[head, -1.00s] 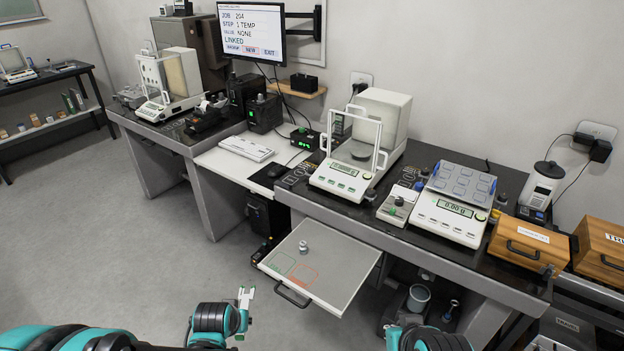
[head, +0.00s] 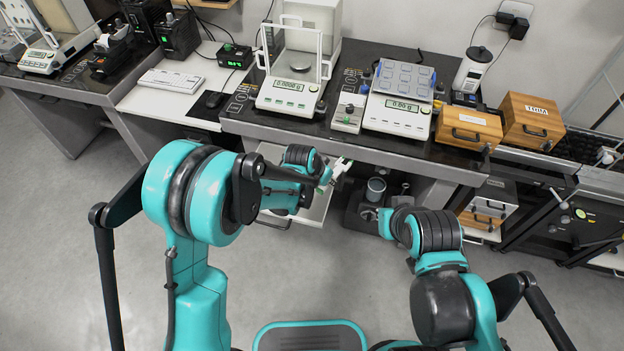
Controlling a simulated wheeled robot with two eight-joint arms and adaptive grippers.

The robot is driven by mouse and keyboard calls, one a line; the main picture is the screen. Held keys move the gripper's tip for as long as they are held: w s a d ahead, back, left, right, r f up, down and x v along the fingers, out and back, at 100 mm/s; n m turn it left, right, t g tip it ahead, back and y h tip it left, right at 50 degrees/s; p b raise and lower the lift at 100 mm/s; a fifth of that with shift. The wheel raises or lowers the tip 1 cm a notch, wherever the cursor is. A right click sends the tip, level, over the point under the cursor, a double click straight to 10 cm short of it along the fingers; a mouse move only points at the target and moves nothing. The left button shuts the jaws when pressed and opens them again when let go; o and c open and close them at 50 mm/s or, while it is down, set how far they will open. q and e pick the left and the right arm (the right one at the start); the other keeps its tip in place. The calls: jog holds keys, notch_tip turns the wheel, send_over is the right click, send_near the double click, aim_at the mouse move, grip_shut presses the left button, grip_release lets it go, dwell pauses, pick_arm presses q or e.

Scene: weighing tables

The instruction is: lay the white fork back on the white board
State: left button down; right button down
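I cannot make out a white fork or a white board in the head view. My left gripper (head: 341,169) is above the right side of the pulled-out drawer (head: 316,211), near the front edge of the weighing table. Its pale fingers are too small to tell open from shut, or whether they hold anything. My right gripper (head: 369,214) is low, in front of the shelf space under the table, and its fingers are too small to judge. My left arm hides much of the drawer, including whatever lies on it.
The weighing table (head: 350,142) carries an open-framed balance (head: 287,96), a second balance (head: 397,117) and a small control box (head: 349,113). Wooden boxes (head: 468,127) stand at the right. A grey cup (head: 376,189) is below the table. The floor at left is clear.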

pick_arm(q)
jog(key=shift+w+d, duration=0.1)
jog(key=shift+d, duration=0.35)
jog(key=w+a+f+b, duration=0.1)
jog(key=a+f, duration=0.1)
jog(key=a, duration=0.1)
jog(key=w+a+f+b, duration=0.1)
jog(key=a+f, duration=0.1)
jog(key=a, duration=0.2)
jog(key=w+a+f+b, duration=0.1)
jog(key=a+f+b, duration=0.1)
jog(key=a+f, duration=0.1)
jog(key=shift+w+a, duration=0.25)
jog(key=shift+w, duration=0.1)
jog(key=shift+f+b, duration=1.05)
jog(key=shift+f, duration=0.85)
jog(key=shift+f, duration=0.1)
jog(key=c, duration=1.4)
grip_release()
